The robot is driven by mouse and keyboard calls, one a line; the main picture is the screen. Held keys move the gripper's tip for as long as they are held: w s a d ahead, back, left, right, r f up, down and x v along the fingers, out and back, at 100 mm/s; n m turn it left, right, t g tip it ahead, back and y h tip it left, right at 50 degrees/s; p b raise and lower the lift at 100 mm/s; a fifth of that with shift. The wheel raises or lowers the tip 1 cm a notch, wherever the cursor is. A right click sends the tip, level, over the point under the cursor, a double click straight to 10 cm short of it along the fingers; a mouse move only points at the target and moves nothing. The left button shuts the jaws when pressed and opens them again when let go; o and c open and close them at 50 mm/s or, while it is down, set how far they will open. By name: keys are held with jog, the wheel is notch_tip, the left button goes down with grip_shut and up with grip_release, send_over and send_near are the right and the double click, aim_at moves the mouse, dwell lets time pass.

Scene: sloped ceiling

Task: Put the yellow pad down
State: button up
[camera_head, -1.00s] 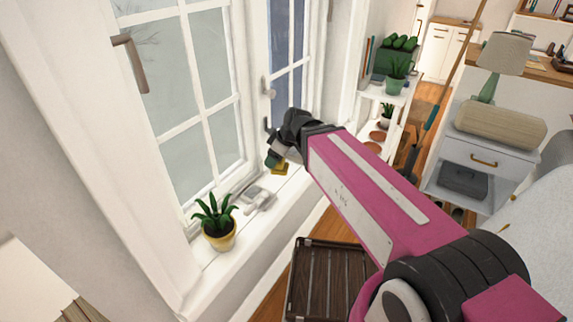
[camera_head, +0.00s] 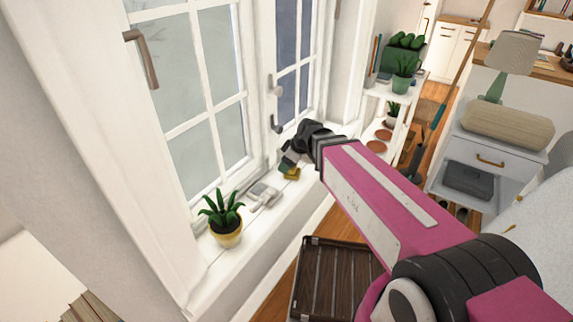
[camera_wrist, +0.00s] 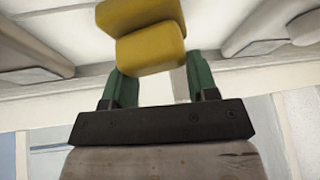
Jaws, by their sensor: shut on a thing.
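The yellow pad (camera_wrist: 150,48) sits between the two green fingers of my gripper (camera_wrist: 158,72), which is shut on it. In the wrist view it shows as two yellow rounded blocks or faces, one behind the other; I cannot tell whether they are one piece. In the head view the pad (camera_head: 291,174) is small, at the tip of my gripper (camera_head: 289,163), over the white window sill (camera_head: 245,237). I cannot tell whether the pad touches the sill.
A pale grey-white object (camera_head: 263,194) lies on the sill close to my gripper. A plant in a yellow pot (camera_head: 226,232) stands nearer. The window (camera_head: 205,150) rises behind the sill. A dark slatted crate (camera_head: 335,280) stands on the floor below.

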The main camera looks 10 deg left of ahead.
jog(key=shift+f, duration=0.1)
jog(key=o, duration=1.2)
jog(key=v, duration=1.2)
jog(key=d+f+m+h, duration=0.2)
jog(key=d+f+m, duration=0.6)
jog(key=d, duration=0.6)
jog(key=d+f+m+h, duration=0.3)
jog(key=d+f+m, duration=0.4)
jog(key=d+f, duration=0.3)
jog(key=d, duration=0.4)
jog(key=shift+s+d+m, duration=0.35)
jog(key=shift+d+m, duration=0.05)
